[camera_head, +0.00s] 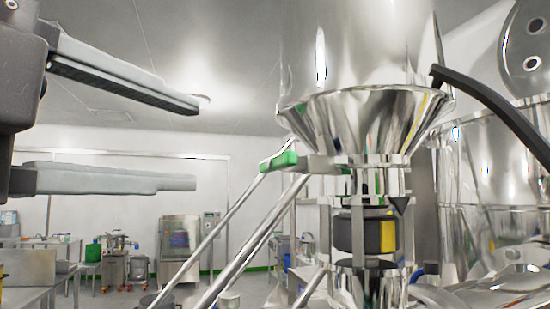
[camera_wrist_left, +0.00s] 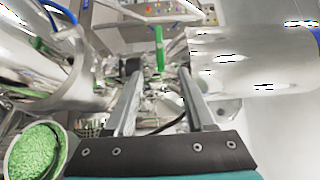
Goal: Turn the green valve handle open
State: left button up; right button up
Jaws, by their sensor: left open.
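The green valve handle (camera_head: 280,162) juts out to the left below the steel cone in the head view. In the left wrist view the green handle (camera_wrist_left: 159,48) stands as an upright bar just beyond and between the fingertips. My left gripper (camera_head: 197,144) is open and empty, its two fingers one above the other, left of the handle and apart from it. Its fingers also show in the left wrist view (camera_wrist_left: 158,76). My right gripper is in neither view.
The steel cone (camera_head: 365,112) widens above the valve. Slanted steel tubes (camera_head: 230,265) run below the handle. A black curved hose (camera_head: 500,112) and large steel vessels stand right. A round container of green granules (camera_wrist_left: 33,152) shows low in the left wrist view.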

aim_at(271, 163)
pick_arm(q)
jog(key=p+x, duration=0.4)
jog(key=x, duration=0.8)
jog(key=shift+w+p, duration=0.2)
jog(key=shift+p, duration=0.2)
jog(key=shift+w+d, duration=0.35)
jog(key=shift+w, duration=0.15)
jog(key=shift+c, duration=0.4)
grip_shut()
